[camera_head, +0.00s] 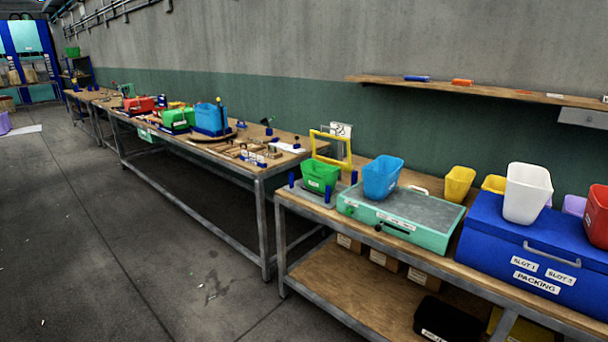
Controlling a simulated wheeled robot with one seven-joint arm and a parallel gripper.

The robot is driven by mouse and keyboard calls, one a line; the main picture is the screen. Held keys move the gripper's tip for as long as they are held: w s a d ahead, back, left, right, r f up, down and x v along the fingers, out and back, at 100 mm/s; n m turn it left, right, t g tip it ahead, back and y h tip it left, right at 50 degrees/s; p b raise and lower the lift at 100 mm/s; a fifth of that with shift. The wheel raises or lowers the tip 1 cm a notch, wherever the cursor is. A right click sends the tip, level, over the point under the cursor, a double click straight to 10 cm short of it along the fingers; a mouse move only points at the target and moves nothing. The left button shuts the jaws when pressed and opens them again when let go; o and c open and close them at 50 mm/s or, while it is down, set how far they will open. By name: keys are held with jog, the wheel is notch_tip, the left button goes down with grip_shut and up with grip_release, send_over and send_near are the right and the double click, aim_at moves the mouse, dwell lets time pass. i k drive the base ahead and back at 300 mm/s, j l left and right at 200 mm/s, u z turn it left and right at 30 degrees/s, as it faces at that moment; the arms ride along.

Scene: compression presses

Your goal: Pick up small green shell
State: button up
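A small green open-topped tub (320,176) stands upright at the left end of the near workbench, and it is the closest match to a small green shell. It sits on a grey plate between short blue posts. A green box-like thing (178,118) stands on the further bench, between a red one and a blue one. A tiny green thing (73,51) is on a shelf far back at the left; its shape is too small to tell. My gripper is not in view.
Right of the green tub, a blue tub (382,177) stands on a teal case (402,216). A white tub (527,193) stands on a blue chest (533,249) labelled PACKING. A yellow frame (331,151) rises behind the green tub. The floor (90,240) at left is mostly clear.

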aim_at(315, 177)
jog(key=i+j, duration=0.2)
jog(key=i, duration=0.3)
jog(key=i+j, duration=0.25)
jog(key=i, duration=0.2)
jog(key=i+j, duration=0.2)
jog(key=i, duration=0.3)
jog(key=i+j, duration=0.2)
jog(key=i, duration=0.25)
jog(key=i+j, duration=0.25)
jog(key=i, duration=0.25)
jog(key=i+j+u, duration=0.1)
jog(key=i, duration=0.4)
jog(key=i+j, duration=0.3)
jog(key=i, duration=0.15)
jog(key=i+j, duration=0.15)
jog(key=i, duration=0.35)
